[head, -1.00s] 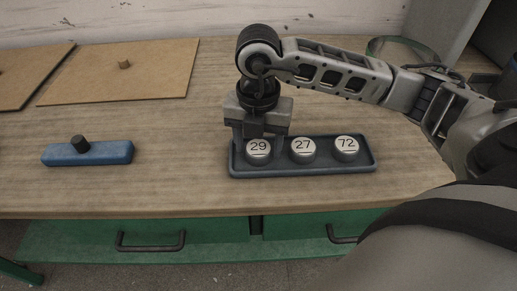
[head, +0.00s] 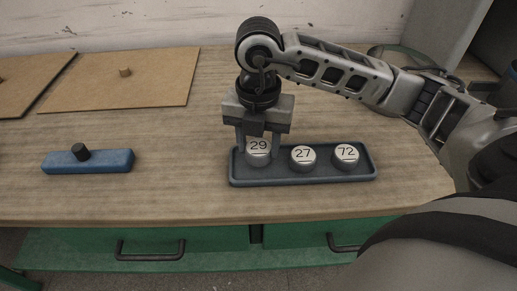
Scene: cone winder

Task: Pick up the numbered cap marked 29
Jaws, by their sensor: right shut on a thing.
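The cap marked 29 (head: 258,150) is a round white-topped cap at the left end of a dark grey tray (head: 305,181). My right gripper (head: 258,146) comes down over it from above and is shut on it, with one finger on each side. I cannot tell whether the cap's underside is clear of the tray floor. The caps marked 27 (head: 303,157) and 72 (head: 346,155) sit in the tray to its right. My left gripper is not in view.
A blue block (head: 88,161) with a black peg (head: 80,152) stands on the left of the wooden bench (head: 180,190). A brown board (head: 120,80) with a small knob lies behind it. The bench between block and tray is clear. Green drawers are below.

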